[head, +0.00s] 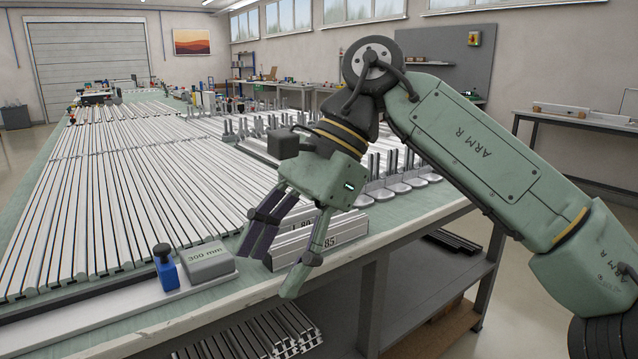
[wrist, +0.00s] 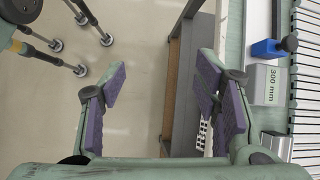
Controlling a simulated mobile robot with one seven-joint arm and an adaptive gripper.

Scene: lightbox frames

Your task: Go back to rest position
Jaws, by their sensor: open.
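My gripper (head: 272,250) hangs from my green arm near the front edge of the workbench in the head view. Its fingers point down and are spread apart with nothing between them.
The workbench (head: 215,312) carries long rows of aluminium profiles (head: 110,200). A grey 300 mm block (head: 208,262) and a blue clamp (head: 165,268) sit at its front. Upright brackets (head: 385,185) stand behind my gripper. Profiles (head: 250,335) lie on the lower shelf. Floor at right is clear.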

